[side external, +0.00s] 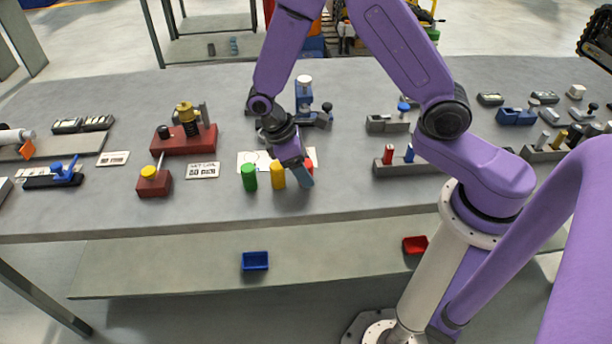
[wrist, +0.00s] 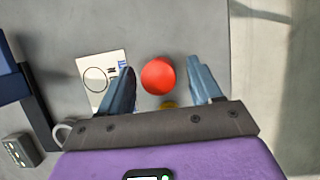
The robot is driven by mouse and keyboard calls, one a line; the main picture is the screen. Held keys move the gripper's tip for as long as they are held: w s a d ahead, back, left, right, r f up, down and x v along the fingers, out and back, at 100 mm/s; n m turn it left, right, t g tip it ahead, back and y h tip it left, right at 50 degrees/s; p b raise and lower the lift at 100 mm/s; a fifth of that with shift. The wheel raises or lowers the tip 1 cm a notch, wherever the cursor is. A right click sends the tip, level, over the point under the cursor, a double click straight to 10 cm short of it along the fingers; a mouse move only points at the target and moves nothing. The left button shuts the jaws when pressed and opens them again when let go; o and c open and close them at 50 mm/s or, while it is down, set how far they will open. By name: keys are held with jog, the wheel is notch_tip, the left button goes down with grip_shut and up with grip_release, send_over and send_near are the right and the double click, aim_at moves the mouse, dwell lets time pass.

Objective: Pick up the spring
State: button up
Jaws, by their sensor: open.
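I cannot make out a coiled spring for certain in either view. My gripper (side external: 305,180) is low over the front middle of the table, pointing down, with nothing held. In the wrist view my gripper (wrist: 160,72) has its two blue-grey fingers apart, one on each side of a round red top (wrist: 157,77). In the side view the red piece (side external: 309,164) is mostly hidden behind the fingers. A yellow cylinder (side external: 278,175) and a green cylinder (side external: 249,177) stand upright to its left. A yellow edge (wrist: 168,104) shows below the red top in the wrist view.
A white printed card (side external: 247,157) lies behind the cylinders. A red block with a brass part (side external: 185,139) and a yellow-topped red block (side external: 153,182) stand left. A blue fixture (side external: 304,100) is behind, a grey rack (side external: 405,166) right. The front table strip is clear.

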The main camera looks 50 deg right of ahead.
jog(key=shift+f, duration=0.1)
jog(key=shift+c, duration=0.3)
jog(key=c, duration=1)
jog(key=shift+c, duration=0.2)
